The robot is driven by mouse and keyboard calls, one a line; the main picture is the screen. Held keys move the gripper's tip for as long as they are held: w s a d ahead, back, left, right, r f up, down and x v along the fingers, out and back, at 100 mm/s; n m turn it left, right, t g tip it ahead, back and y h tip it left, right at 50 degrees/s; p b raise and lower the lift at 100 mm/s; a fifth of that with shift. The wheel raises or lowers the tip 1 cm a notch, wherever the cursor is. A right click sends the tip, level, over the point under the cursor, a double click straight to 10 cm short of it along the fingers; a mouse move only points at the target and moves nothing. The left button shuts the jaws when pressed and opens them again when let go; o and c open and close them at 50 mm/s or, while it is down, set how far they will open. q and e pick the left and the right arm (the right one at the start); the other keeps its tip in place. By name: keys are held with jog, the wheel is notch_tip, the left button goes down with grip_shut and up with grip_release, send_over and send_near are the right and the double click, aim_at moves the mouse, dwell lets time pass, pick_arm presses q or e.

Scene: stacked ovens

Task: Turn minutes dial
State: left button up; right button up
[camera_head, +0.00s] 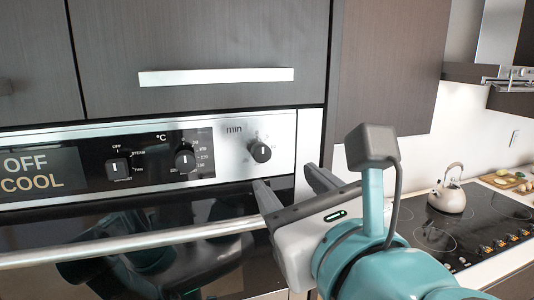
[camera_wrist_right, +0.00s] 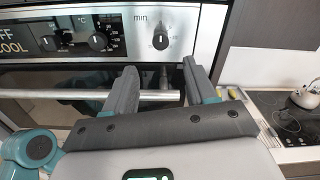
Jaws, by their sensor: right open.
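The minutes dial (camera_head: 260,152) is a round black knob with a white mark, under the "min" label at the right of the oven's silver panel. It also shows in the right wrist view (camera_wrist_right: 160,41), above and between the fingers. My right gripper (camera_head: 289,184) is open and empty, just below and to the right of the dial in the head view. Its fingers point toward the panel, and I see no contact with the dial. My left gripper is not in view.
The oven door handle (camera_head: 130,244) runs below the panel. The temperature dial (camera_head: 185,158) and function dial (camera_head: 118,168) sit left of the minutes dial. A display (camera_head: 40,172) reads OFF COOL. A kettle (camera_head: 447,192) stands on the cooktop (camera_head: 425,217) at right.

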aim_at(263, 156)
jog(key=p+x, duration=0.1)
jog(key=x, duration=0.8)
jog(key=shift+f, duration=0.1)
jog(key=shift+w, duration=0.35)
jog(key=shift+a, duration=0.1)
grip_shut()
